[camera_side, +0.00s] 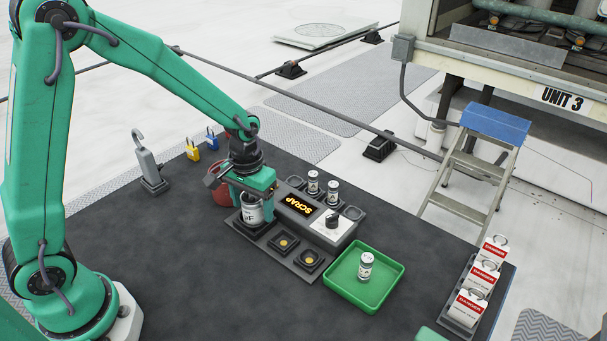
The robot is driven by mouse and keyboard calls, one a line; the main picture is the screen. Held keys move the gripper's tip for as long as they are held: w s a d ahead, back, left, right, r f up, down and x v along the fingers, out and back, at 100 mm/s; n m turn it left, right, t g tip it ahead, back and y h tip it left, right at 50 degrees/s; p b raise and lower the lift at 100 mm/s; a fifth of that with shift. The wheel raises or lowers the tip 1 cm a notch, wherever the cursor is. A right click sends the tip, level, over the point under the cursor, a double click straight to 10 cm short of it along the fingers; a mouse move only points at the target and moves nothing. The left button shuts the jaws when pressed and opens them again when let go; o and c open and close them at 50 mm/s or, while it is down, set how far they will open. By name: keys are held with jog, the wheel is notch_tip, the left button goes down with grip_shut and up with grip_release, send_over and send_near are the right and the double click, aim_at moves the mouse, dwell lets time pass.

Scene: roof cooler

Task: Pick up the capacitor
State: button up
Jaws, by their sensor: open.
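A silver can with dark lettering, which looks like the capacitor (252,214), stands upright in a square black socket at the left end of a dark base plate (301,272). My gripper (255,202) points down right over it. Its green fingers are open and sit on either side of the can's upper part. Whether a finger touches the can cannot be told from this side. The can's top is hidden by the gripper.
A grey box with a lit SCRAP display (299,206) holds two small cans (313,182). A green tray (345,287) holds another small can (366,266). A red round thing (221,194) is behind my gripper. Red-and-white DANGER tags (485,273) stand at right. The front mat is clear.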

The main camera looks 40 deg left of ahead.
jog(key=shift+c, duration=0.2)
jog(key=c, duration=1.1)
jog(key=shift+c, duration=0.2)
jog(key=shift+r, duration=0.1)
jog(key=shift+r, duration=0.4)
notch_tip(320, 180, up, 3)
jog(key=shift+r, duration=0.1)
jog(key=s+d+r, duration=0.7)
jog(key=d, duration=0.2)
jog(key=shift+d, duration=0.25)
jog(key=shift+f, duration=0.1)
